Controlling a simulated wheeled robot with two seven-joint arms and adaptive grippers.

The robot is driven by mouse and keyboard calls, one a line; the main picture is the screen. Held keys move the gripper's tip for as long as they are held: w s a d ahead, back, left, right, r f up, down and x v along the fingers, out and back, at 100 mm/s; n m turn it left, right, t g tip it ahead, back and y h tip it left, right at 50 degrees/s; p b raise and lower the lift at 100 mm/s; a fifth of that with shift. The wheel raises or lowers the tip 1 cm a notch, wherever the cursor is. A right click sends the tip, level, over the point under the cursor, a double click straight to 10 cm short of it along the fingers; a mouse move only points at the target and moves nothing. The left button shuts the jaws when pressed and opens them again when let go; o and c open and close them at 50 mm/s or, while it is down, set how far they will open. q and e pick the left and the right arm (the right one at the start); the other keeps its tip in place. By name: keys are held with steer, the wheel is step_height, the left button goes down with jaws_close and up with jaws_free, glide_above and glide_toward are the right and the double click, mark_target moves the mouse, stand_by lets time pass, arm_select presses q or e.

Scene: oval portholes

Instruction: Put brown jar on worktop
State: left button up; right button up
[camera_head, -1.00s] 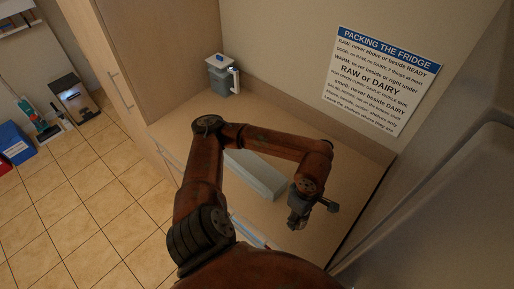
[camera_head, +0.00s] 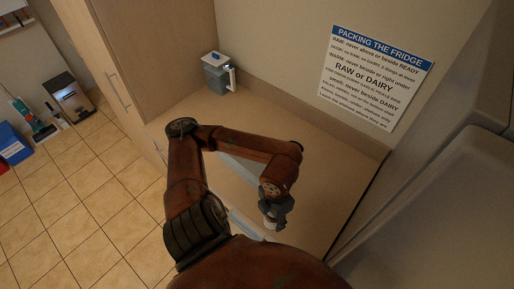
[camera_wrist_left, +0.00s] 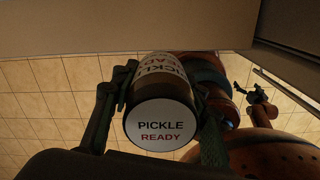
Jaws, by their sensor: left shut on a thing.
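My left gripper (camera_head: 272,216) is over the front part of the beige worktop (camera_head: 310,135) in the head view. In the left wrist view its fingers (camera_wrist_left: 155,115) are shut on the jar (camera_wrist_left: 160,122), one on each side. The jar has a white lid reading "PICKLE READY", a pale label and a dark brownish side. In the head view the jar is mostly hidden by the gripper; I cannot tell whether it touches the worktop. A small dark gripper-like part (camera_wrist_left: 257,96) shows at right in the wrist view, probably my right gripper, its fingers unclear.
A grey container with a white handle and blue-topped lid (camera_head: 217,73) stands at the worktop's back left. A sign (camera_head: 376,77) hangs on the wall. The worktop's back middle is clear.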

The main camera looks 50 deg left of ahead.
arm_select(q)
steer(key=w+d+f+p, duration=0.15)
steer(key=w+f, duration=0.25)
steer(key=w, duration=0.5)
steer(key=p, duration=0.1)
glide_above(301, 218)
steer(key=f, duration=0.5)
steer(key=shift+s+a, duration=0.1)
steer(key=shift+s, duration=0.2)
steer(key=shift+w+f, duration=0.3)
steer(key=shift+f, duration=0.05)
step_height(301, 218, down, 3)
steer(key=shift+p, duration=0.7)
steer(key=shift+w+f, duration=0.1)
steer(key=shift+f, duration=0.2)
steer(key=o, duration=1.5)
